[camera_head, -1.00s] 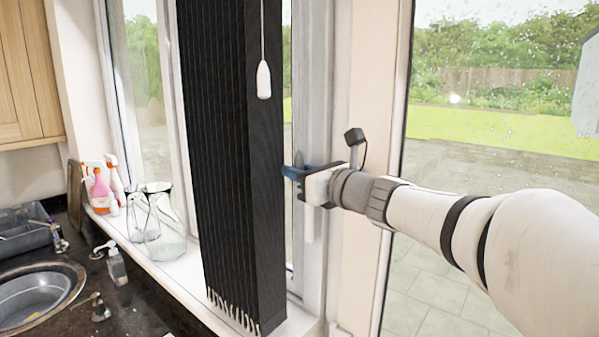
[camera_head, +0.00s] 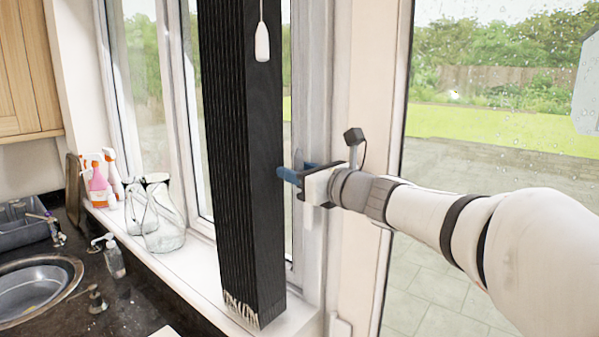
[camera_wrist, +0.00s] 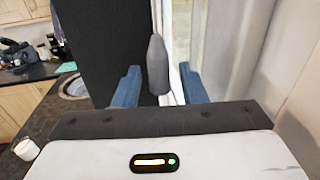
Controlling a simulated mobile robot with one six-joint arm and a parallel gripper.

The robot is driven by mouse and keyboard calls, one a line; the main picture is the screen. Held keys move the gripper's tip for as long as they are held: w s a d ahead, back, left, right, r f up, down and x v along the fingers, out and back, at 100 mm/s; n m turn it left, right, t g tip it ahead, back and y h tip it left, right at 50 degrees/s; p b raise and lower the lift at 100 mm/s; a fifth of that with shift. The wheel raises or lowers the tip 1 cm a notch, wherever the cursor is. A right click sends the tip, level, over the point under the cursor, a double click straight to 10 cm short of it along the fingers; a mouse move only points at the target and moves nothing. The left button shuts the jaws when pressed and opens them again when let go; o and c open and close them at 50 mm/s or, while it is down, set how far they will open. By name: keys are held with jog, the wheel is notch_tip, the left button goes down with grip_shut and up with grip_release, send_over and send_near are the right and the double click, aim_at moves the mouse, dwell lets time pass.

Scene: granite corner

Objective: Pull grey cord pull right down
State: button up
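The grey cord pull (camera_wrist: 157,66) is a tapered grey piece in the wrist view. It hangs upright in the space between the two blue fingertips of my gripper (camera_wrist: 159,88), with gaps seen on both sides. My gripper is open. In the head view my gripper (camera_head: 297,174) points left at the right side of the black blind (camera_head: 265,200), with a small grey shape showing at its fingers. A white cord pull (camera_head: 262,45) hangs on a cord in front of the blind, higher up and left of my gripper.
The window frame and a pale wall post (camera_head: 350,110) stand close behind and right of my gripper. Glass jugs (camera_head: 163,222) and spray bottles (camera_head: 98,188) stand on the sill to the left. A sink (camera_head: 35,285) is set in the dark worktop.

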jog(key=shift+s+d, duration=0.1)
jog(key=b+v, duration=0.1)
jog(key=v, duration=0.6)
jog(key=shift+s+d+b, duration=0.15)
jog(key=shift+s+b, duration=0.05)
jog(key=shift+b, duration=0.1)
jog(key=s+f+n+g+h, duration=0.2)
jog(key=s+f+n+g, duration=0.1)
jog(key=s+f+n, duration=0.4)
jog(key=s+f+n+g+h, duration=0.25)
jog(key=f+n, duration=0.35)
jog(key=f, duration=0.3)
jog(key=s+d+f+n+g+h, duration=0.4)
jog(key=s+d+f+n+h, duration=0.3)
jog(key=s+d+f+n, duration=0.4)
jog(key=f+n, duration=0.2)
jog(key=n, duration=0.1)
jog(key=shift+h, duration=0.35)
jog(key=shift+g, duration=0.25)
